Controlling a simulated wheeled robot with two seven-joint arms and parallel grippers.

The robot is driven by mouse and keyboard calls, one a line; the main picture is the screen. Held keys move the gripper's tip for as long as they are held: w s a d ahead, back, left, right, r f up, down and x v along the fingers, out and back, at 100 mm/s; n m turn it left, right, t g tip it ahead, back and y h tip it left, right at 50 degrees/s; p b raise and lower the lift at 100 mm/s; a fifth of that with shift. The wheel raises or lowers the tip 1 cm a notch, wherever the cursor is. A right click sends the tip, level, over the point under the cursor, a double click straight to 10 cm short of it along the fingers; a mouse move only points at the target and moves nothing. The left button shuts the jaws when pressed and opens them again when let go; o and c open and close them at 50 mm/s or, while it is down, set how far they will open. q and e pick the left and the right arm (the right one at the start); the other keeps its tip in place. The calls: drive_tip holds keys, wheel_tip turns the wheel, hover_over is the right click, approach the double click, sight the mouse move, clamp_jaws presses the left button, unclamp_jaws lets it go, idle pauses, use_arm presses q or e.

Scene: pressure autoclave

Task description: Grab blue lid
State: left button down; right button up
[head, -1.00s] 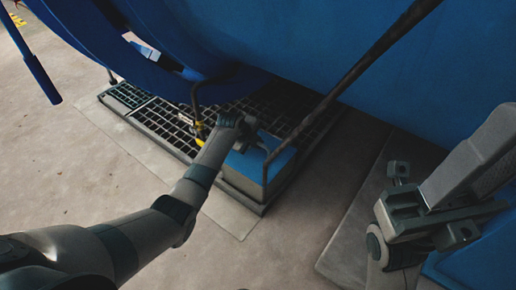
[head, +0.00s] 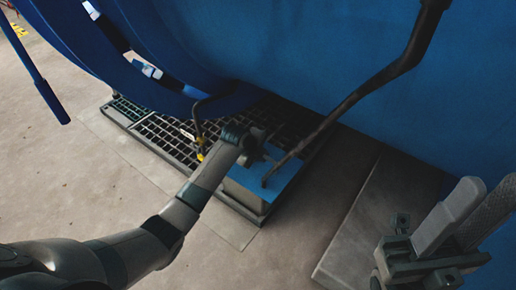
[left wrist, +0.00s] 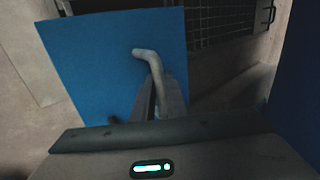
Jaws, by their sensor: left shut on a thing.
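The blue lid (head: 275,186) is a flat blue square on top of a grey box beside the floor grating. In the left wrist view the lid (left wrist: 100,62) fills the upper left, with a bent grey handle (left wrist: 147,55) in front of it. My left gripper (head: 264,153) is over the back part of the lid. It is shut on the handle, whose bent end sticks out past the fingers (left wrist: 158,98). Whether the lid is lifted off the box is hard to tell.
A large blue vessel (head: 300,60) overhangs the lid. A dark bent rod (head: 370,95) crosses down toward the lid's right side. Floor grating (head: 170,138) lies behind the box. The floor in front is clear.

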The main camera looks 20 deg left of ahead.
sight(272, 161)
use_arm(q)
drive_tip(key=shift+s+d+r+p, duration=0.5)
drive_tip(key=shift+s+d+r, duration=0.4)
drive_tip(key=shift+s, duration=0.1)
drive_tip(key=shift+s+d+r+p, duration=0.5)
drive_tip(key=shift+s+d+r, duration=0.35)
drive_tip(key=shift+s, duration=0.15)
